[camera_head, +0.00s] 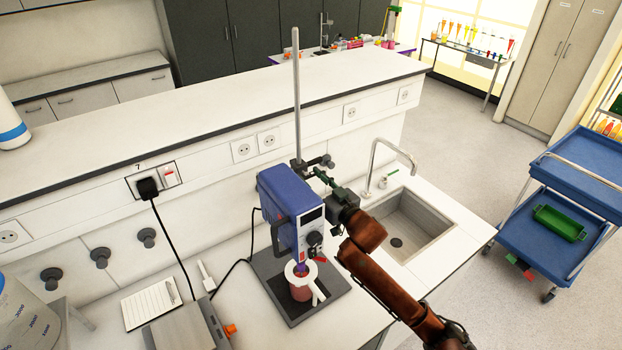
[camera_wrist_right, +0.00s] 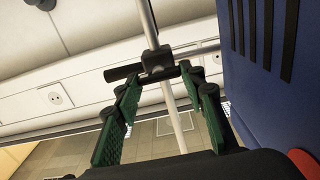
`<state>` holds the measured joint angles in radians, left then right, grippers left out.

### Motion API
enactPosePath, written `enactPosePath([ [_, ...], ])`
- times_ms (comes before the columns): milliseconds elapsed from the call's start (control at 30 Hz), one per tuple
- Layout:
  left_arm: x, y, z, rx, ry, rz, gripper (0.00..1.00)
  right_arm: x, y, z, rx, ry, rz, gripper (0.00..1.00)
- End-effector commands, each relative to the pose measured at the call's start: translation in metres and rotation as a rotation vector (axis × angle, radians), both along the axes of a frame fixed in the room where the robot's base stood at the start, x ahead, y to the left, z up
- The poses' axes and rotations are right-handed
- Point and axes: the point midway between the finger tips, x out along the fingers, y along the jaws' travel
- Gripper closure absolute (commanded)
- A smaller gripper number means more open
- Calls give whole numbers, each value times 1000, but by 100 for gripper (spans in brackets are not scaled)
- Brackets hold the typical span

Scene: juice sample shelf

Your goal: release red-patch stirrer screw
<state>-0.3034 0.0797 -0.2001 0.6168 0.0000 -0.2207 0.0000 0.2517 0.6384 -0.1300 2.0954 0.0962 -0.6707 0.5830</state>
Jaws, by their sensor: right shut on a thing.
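The blue stirrer (camera_head: 277,193) stands on its dark base at the counter's middle, and its blue side fills the right of the wrist view (camera_wrist_right: 280,95). A red patch (camera_wrist_right: 303,161) shows at that view's lower right edge. A dark clamp (camera_wrist_right: 157,62) sits on the upright metal rod (camera_head: 296,85) beside the stirrer; a black knob (camera_head: 328,160) sticks out sideways. My right gripper (camera_head: 319,174) has its green fingers at the clamp, shut on what appears to be the clamp screw, which is mostly hidden. My left gripper is not in view.
A reddish vessel (camera_head: 300,284) stands under the stirrer. A tap (camera_head: 385,157) and sink (camera_head: 412,222) lie to the right, close to my arm. A grey box (camera_head: 188,328) and notepad (camera_head: 150,303) are at left. A blue cart (camera_head: 585,165) stands beyond the counter.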

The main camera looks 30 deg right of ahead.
Motion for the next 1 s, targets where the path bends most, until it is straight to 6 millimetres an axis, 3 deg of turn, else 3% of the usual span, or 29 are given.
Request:
enactPosePath([
  [367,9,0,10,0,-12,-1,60,0,1,0,-100,-11,1,87],
  [1000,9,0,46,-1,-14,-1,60,0,3,0,-665,-90,1,87],
])
